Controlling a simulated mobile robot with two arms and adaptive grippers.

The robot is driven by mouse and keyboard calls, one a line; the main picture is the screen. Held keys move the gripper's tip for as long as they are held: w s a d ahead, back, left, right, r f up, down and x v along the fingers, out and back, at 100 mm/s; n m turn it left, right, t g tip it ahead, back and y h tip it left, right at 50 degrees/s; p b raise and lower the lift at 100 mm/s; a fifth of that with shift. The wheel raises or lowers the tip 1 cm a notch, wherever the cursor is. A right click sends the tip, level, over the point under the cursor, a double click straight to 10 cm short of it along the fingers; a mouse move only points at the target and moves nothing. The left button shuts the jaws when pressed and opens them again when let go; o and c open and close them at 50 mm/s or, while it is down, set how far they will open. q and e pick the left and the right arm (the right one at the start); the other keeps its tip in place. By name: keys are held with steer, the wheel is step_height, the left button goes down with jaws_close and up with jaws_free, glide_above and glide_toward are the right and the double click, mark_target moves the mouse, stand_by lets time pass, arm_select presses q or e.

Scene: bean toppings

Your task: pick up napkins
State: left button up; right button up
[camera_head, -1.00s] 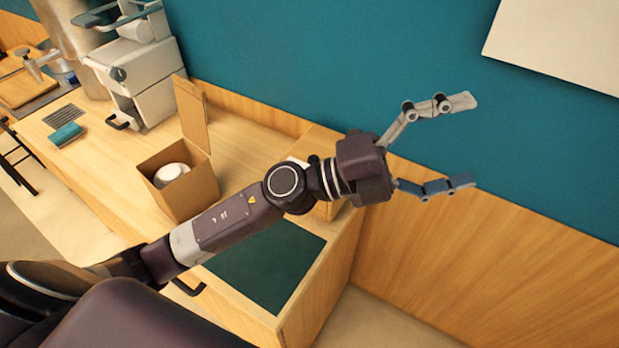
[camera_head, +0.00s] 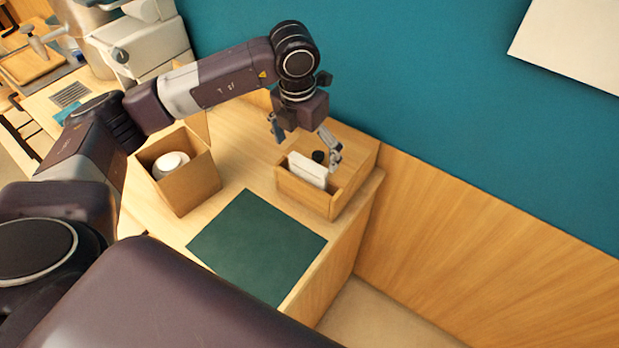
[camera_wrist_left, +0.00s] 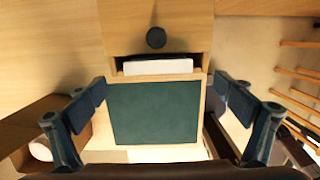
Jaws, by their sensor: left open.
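White napkins (camera_head: 308,170) stand upright in a wooden box (camera_head: 304,196) at the back right end of the counter. In the left wrist view the napkins (camera_wrist_left: 157,66) lie ahead, between the open fingers and beyond the green mat. My left gripper (camera_head: 305,147) points down above the box, its fingers spread and empty, one on the left side and one near the napkins' right end. It also shows in the left wrist view (camera_wrist_left: 158,108). Whether a finger touches the box or napkins I cannot tell. My right gripper is not in view.
A dark green mat (camera_head: 257,245) lies in front. An open cardboard box (camera_head: 187,190) with a white round item stands to the left. A teal wall rises behind.

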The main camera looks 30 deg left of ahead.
mark_target(307, 163)
arm_select(q)
steer(key=shift+w+f+p, duration=0.1)
steer(key=shift+f+p, duration=0.3)
steer(key=shift+f, duration=0.5)
steer(key=f+p, duration=0.1)
steer(key=f, duration=0.1)
steer(key=f+p, duration=0.1)
steer(key=f, duration=0.1)
steer(key=shift+w+a+p, duration=0.1)
steer(key=shift+w+p, duration=0.25)
steer(key=shift+w, duration=0.05)
steer(key=shift+w+f, duration=0.1)
steer(key=shift+f, duration=0.5)
steer(key=c, duration=0.8)
